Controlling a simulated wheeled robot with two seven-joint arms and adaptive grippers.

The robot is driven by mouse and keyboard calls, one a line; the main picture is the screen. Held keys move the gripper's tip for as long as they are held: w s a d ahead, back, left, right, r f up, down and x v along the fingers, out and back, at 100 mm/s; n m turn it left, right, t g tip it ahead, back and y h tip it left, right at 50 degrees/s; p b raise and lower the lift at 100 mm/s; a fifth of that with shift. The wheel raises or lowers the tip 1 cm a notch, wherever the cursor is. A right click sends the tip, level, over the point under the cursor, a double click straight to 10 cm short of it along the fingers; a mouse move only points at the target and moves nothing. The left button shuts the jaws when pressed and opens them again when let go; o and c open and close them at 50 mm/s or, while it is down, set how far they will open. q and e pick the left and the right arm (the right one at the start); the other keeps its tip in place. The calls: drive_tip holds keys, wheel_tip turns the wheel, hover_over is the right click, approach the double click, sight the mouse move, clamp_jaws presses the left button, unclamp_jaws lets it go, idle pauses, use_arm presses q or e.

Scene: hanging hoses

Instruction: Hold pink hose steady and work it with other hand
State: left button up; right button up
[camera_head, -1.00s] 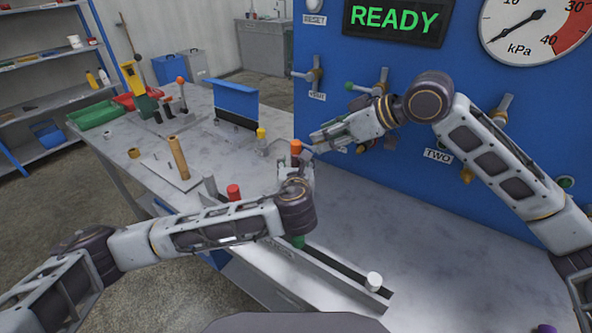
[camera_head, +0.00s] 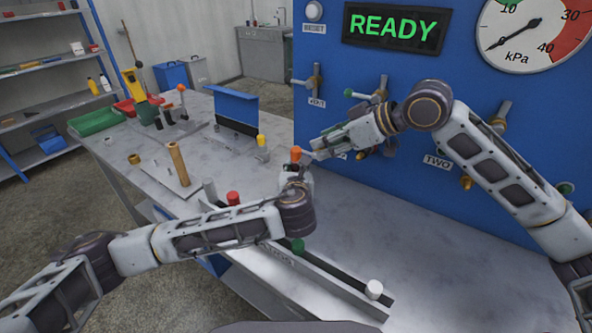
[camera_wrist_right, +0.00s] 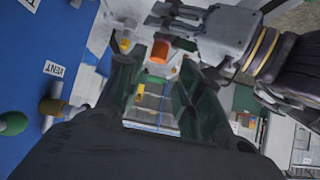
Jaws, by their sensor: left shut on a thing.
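No clearly pink hose shows. An orange-ended piece (camera_head: 296,154) stands at my left gripper (camera_head: 293,178), beside the panel's edge. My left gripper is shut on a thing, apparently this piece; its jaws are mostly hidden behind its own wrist. The orange end also shows in the right wrist view (camera_wrist_right: 160,52), with my left gripper (camera_wrist_right: 172,28) just above and beside it. My right gripper (camera_head: 313,153) reaches in from the right, its tips close to the orange end. In the wrist view its dark fingers (camera_wrist_right: 155,88) are apart, with the orange end seen between them; contact cannot be told.
The blue panel (camera_head: 400,60) with valves and a gauge is close behind my right arm. A red cap (camera_head: 233,198), green knob (camera_head: 298,246) and white cap (camera_head: 374,289) stand along the bench's slotted rail. The bench at lower right is clear.

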drive_tip(key=shift+o, duration=1.2)
wheel_tip(320, 180, up, 3)
drive_tip(key=n+g+h, duration=0.5)
drive_tip(key=n+h, duration=0.1)
hover_over(296, 149)
drive_tip(key=shift+w+d+f, duration=0.1)
drive_tip(key=shift+w+d, duration=0.2)
drive_tip(key=shift+d, duration=0.1)
drive_tip(key=shift+s+a+r+n+h, duration=0.1)
drive_tip(key=shift+a+r+n+h, duration=0.1)
drive_tip(key=shift+r+h, duration=0.25)
drive_tip(key=shift+s+a+r+n+h, duration=0.1)
drive_tip(key=shift+r+n+h, duration=0.1)
drive_tip(key=shift+r+h, duration=0.25)
drive_tip(key=shift+s+a+r+g+h, duration=0.15)
drive_tip(key=shift+r+g+h, duration=0.25)
drive_tip(key=shift+r, duration=0.5)
drive_tip(key=shift+f, duration=0.15)
drive_tip(key=shift+f, duration=5.9)
